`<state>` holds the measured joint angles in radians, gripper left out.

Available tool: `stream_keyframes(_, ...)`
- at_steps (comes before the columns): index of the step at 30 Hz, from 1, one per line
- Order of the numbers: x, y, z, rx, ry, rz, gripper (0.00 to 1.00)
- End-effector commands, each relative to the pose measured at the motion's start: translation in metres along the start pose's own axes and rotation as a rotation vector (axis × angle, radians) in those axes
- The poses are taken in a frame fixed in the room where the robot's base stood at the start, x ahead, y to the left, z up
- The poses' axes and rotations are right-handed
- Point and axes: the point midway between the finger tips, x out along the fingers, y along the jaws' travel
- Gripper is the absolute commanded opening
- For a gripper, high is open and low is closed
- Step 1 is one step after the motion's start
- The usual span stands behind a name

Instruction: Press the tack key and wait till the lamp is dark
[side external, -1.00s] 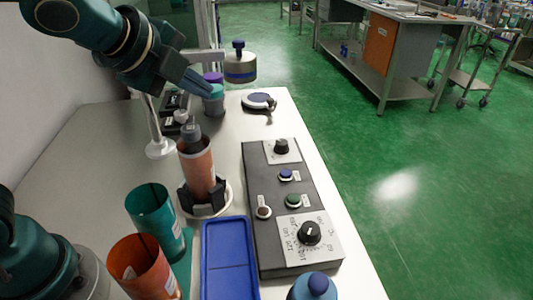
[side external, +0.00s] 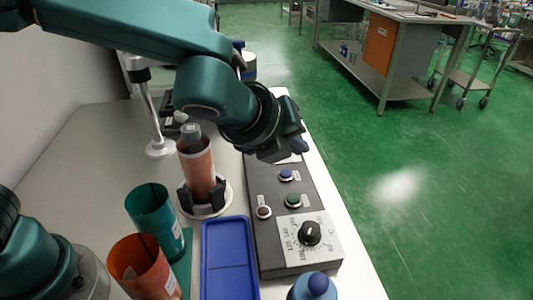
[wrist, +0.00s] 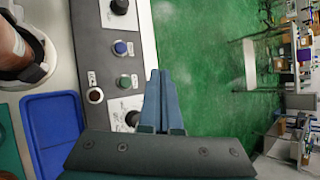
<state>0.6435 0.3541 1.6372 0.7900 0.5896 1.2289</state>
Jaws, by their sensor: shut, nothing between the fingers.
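The dark control box (side external: 255,245) stands on the bench. It carries a blue key (side external: 286,175), a green key (side external: 292,200) and a dark brown round lamp or button (side external: 263,212); their labels are too small to read. In the wrist view the blue key (wrist: 121,47), green key (wrist: 124,81) and dark brown round piece (wrist: 95,96) all show, and the brown piece looks unlit. My gripper (side external: 298,146) is over the far part of the box, apart from the keys. In the wrist view its fingers (wrist: 160,78) are shut and empty, right of the keys.
A dial (side external: 309,233) sits at the box's near end; my arm hides the far knob in the side view. A blue tray (side external: 229,262), a brown bottle in a holder (side external: 197,170), a teal cup (side external: 155,220) and an orange cup (side external: 142,268) stand left of the box.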

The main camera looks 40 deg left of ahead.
Motion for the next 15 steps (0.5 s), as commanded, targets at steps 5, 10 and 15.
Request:
stream_keyframes(5, 0.002, 0.002, -0.001, -0.001, -0.001, 0.002, 0.0)
stream_keyframes(10, 0.013, 0.01, -0.009, 0.002, 0.001, 0.004, 0.0)
stream_keyframes(15, 0.029, 0.023, -0.022, 0.004, 0.003, 0.006, 0.0)
